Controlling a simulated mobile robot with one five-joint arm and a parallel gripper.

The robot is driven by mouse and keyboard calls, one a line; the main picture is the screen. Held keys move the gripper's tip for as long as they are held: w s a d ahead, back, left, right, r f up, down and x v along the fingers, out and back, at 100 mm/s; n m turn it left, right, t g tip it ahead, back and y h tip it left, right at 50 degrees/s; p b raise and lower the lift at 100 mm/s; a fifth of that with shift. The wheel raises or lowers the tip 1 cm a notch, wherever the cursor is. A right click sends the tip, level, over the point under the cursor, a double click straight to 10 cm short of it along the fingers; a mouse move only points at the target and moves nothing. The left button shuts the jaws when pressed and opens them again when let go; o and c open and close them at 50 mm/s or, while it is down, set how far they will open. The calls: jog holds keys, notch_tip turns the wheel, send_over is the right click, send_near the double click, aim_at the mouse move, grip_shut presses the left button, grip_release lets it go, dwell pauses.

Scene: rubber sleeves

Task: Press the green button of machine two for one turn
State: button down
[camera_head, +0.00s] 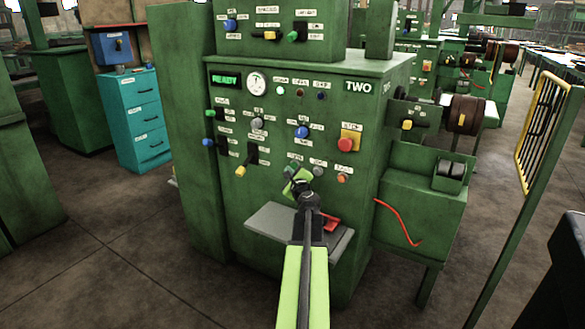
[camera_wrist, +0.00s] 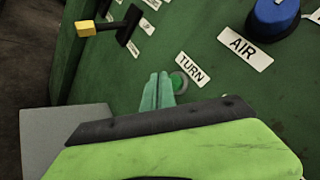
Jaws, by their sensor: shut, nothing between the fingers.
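Machine two (camera_head: 345,105) is a green cabinet marked TWO, with a lit green READY display (camera_head: 224,80). In the wrist view the round green button (camera_wrist: 184,84) sits in a pale ring beside the TURN label (camera_wrist: 192,68). My gripper (camera_wrist: 158,78) is shut and empty, its fingertips just left of the button and overlapping the left edge of its ring. I cannot tell whether they touch the button or panel.
Near the button are a blue AIR knob (camera_wrist: 274,14), a yellow-tipped lever (camera_wrist: 88,28) and a red stop button (camera_head: 345,144) on a yellow plate. A grey shelf (camera_head: 268,218) juts out below the panel. Open floor lies at the left front.

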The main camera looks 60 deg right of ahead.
jog(key=shift+d, duration=0.1)
dwell(0.6)
jog(key=shift+d, duration=0.35)
